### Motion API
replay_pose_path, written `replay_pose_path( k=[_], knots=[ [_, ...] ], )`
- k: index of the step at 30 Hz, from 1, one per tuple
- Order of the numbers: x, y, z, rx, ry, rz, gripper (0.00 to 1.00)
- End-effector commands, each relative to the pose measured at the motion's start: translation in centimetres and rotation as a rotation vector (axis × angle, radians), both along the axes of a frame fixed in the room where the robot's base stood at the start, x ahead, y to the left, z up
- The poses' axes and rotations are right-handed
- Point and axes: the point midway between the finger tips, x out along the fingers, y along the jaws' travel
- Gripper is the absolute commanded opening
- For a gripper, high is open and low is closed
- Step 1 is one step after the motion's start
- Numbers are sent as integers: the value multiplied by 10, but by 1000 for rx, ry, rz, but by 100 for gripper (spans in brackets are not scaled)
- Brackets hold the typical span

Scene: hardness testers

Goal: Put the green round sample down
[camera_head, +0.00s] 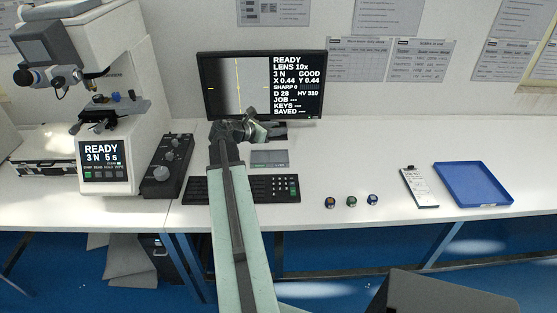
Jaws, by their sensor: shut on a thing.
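My gripper (262,131) is at the far end of my arm, just in front of the monitor's lower edge and above the back of the table. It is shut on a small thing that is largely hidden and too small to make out. A small round sample with a green top (351,201) stands on the white table, to the right of the keyboard. It stands between a round sample with an orange-brown top (330,202) and one with a blue top (372,199).
A hardness tester (118,130) with a stage and a black control box (166,166) stand at left. The keyboard (270,187) and a grey pad (269,158) lie near my arm. A clipboard (419,187) and blue tray (472,185) lie at right. The table behind the samples is clear.

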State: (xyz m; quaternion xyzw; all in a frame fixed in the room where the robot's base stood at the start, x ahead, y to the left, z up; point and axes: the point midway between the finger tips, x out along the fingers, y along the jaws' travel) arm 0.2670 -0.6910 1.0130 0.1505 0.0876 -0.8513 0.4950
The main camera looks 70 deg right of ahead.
Motion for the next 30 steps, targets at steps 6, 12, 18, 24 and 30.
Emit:
replay_pose_path(
  k=[6, 12, 18, 24, 30],
  knots=[
    [-44, -12, -91, 1, 0, -4, 0],
    [-77, -20, -146, 1, 0, 4, 0],
    [-88, -23, -156, -1, -1, 9, 0],
    [-69, -39, -155, 0, 0, 13, 0],
    [-17, -76, -162, -1, 0, 12, 0]
  ],
)
